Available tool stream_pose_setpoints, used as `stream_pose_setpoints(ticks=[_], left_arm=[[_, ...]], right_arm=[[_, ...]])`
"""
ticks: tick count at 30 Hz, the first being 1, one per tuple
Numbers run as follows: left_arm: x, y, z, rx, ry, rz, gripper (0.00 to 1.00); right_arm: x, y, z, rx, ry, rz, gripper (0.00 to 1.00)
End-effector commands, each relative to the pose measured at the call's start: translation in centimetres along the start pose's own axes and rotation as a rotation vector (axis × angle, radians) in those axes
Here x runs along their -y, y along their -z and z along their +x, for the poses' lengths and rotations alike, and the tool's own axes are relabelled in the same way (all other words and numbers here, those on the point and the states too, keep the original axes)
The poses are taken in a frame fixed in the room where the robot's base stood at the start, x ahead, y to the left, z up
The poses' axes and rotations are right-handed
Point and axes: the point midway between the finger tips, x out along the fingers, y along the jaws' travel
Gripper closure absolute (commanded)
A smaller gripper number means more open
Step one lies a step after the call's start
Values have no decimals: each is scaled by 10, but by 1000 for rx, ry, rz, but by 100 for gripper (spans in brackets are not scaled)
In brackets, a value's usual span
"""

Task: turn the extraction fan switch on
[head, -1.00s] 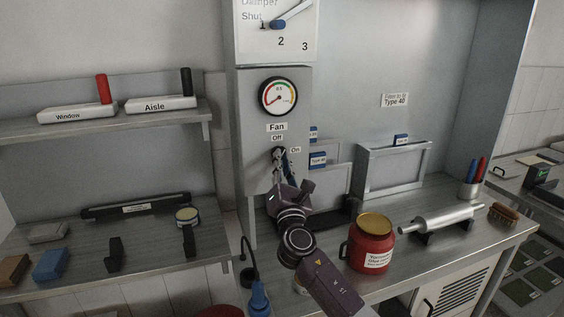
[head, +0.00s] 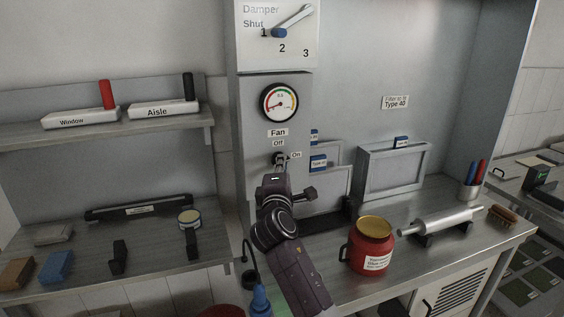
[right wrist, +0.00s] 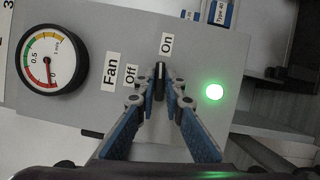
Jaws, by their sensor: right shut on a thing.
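The fan switch (head: 279,158) is on the grey panel under the "Fan" label, with "Off" above it and "On" to its right. In the right wrist view its dark knob (right wrist: 160,76) lies with its long side pointing towards "On". My right gripper (right wrist: 160,92) is shut on the knob, one fingertip on each side. In the head view my right gripper (head: 279,172) reaches up to the switch from below and hides part of the panel. A round green lamp (right wrist: 214,92) beside the switch is lit. My left gripper is not in view.
A dial gauge (head: 280,102) sits above the switch, its needle near 0. The damper lever (head: 293,21) is higher up. A red jar (head: 371,245) and a metal roller (head: 441,220) stand on the bench to the right. A blue bottle (head: 260,299) is below.

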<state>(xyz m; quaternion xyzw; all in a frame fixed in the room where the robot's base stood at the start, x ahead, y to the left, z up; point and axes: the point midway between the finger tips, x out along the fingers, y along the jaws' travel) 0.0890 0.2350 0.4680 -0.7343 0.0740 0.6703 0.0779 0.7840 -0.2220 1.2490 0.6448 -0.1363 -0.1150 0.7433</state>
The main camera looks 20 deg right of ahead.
Motion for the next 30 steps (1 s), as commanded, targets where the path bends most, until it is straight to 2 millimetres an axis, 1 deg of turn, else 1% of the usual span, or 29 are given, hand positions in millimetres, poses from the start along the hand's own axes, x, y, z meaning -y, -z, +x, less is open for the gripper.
stream_pose_setpoints(ticks=[3, 10, 26, 27, 30], left_arm=[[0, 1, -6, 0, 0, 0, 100], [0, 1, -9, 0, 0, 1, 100], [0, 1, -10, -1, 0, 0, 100], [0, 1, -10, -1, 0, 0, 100], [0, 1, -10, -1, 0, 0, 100]], right_arm=[[0, 0, 0, 0, 28, 58, 100], [1, 0, 0, 1, 57, 126, 100], [2, 0, 0, 1, 66, 149, 100], [2, 0, 0, 1, 66, 149, 89], [2, 0, 0, 0, 65, 148, 78]])
